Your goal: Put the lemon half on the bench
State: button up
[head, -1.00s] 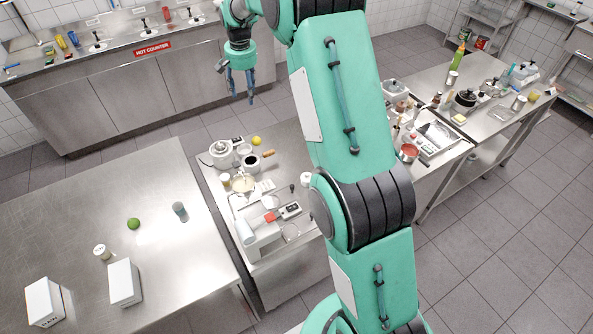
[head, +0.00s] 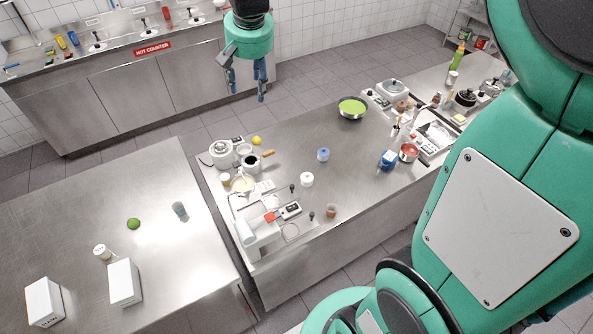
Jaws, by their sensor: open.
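A small yellow fruit (head: 256,140), which looks like the lemon half, sits near the back left edge of the middle steel bench (head: 300,245). It is too small to tell whether it is cut. My gripper (head: 247,92) hangs fingers down, open and empty, higher in the picture than the yellow fruit and in front of the hot counter (head: 190,85). The fingers are clear of everything. Another steel bench (head: 60,215) at the left carries a green lime (head: 133,224).
White boxes (head: 124,282) stand on the left bench, which has wide bare areas.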

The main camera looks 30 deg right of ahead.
jog(key=s+a+f+n+t, duration=0.1)
jog(key=s+a, duration=0.1)
jog(key=s, duration=1.3)
jog(key=s+a+f+n+t, duration=0.1)
jog(key=s+a+n, duration=0.1)
jog(key=s, duration=1.3)
notch_tip(320, 180, down, 11)
jog(key=b, duration=1.1)
